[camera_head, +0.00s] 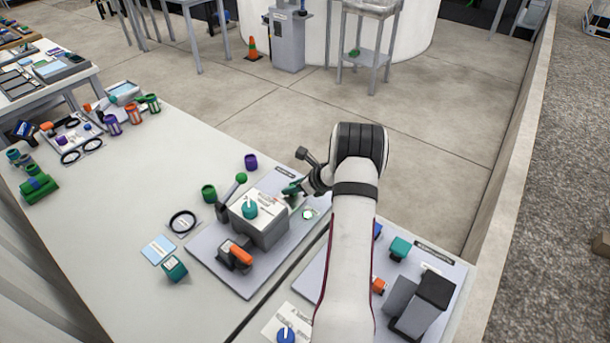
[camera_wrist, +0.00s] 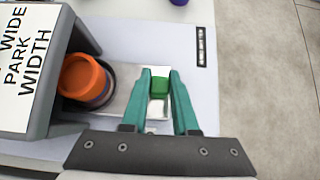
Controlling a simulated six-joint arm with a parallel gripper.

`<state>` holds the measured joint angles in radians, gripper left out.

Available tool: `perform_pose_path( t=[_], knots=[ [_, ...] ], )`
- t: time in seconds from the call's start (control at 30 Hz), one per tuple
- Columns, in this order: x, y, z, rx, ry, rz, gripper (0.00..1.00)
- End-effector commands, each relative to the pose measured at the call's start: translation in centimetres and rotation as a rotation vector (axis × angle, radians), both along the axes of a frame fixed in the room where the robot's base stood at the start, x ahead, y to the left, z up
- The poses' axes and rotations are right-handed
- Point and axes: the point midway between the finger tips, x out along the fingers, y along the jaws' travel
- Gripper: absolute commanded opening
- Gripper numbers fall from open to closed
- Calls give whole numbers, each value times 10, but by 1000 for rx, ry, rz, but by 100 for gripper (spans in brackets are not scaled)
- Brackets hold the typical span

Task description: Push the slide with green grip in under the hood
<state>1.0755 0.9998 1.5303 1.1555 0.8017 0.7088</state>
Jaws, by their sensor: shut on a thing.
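The hood is a grey box with a white top in the head view (camera_head: 262,220); in the wrist view its lettered top (camera_wrist: 22,75) fills the left side. The silver slide (camera_wrist: 128,105) sticks out to the right of the hood. Its green grip (camera_wrist: 159,86) stands between my gripper's teal fingers. My gripper (camera_wrist: 160,73) is shut on the green grip. In the head view my gripper (camera_head: 291,188) hides most of the slide.
A green cup (camera_head: 208,193) and a purple cup (camera_head: 251,162) stand behind. A second plate with dark blocks (camera_head: 420,302) lies to the right.

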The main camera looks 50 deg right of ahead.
Motion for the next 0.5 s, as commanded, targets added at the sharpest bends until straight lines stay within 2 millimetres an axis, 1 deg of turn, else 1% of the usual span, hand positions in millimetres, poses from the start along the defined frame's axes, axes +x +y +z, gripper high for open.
perform_pose_path(
  t=[0.03, 0.1, 0.2, 0.5],
  knots=[
    [1, 12, 2, 2, -2, 2, 0],
    [1, 24, 1, 1, -2, 1, 0],
    [1, 35, 1, 1, -2, 0, 0],
    [1, 41, 0, 4, -1, 4, 0]
  ],
)
